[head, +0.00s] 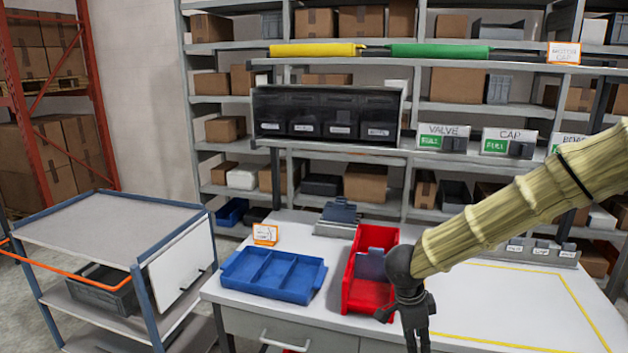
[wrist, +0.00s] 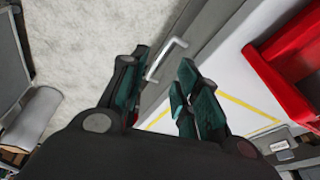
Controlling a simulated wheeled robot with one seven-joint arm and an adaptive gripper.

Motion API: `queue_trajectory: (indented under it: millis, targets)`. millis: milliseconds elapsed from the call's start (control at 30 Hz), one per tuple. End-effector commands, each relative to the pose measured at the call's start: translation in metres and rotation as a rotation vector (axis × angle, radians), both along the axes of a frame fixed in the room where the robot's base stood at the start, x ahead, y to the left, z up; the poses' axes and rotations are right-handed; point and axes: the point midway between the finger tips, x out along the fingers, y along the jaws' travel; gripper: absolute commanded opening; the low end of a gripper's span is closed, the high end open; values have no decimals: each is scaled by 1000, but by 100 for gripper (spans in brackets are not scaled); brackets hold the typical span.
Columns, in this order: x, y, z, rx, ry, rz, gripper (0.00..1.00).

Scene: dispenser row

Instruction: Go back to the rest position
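My gripper (head: 415,335) hangs fingers-down at the front of the white table (head: 490,325), just right of the red bin (head: 362,300) in the head view. In the wrist view my gripper (wrist: 163,75) has its dark green-padded fingers apart, with nothing between them. Through the gap show the floor, a drawer handle (wrist: 166,60) and the table edge. The red bin also shows in the wrist view (wrist: 290,75) at the upper right. My arm covers part of the table's right side.
A blue divided tray (head: 273,275) sits left of the red bin. A grey cart (head: 115,235) stands left of the table. Labelled dispensers (head: 443,138) and dark bins (head: 325,115) sit above the table's back. The yellow-outlined area looks clear where visible.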

Motion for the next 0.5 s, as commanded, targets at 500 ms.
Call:
queue_trajectory:
  millis: [500]
  targets:
    - [-74, -31, -174, -237, 19, 596, 32]
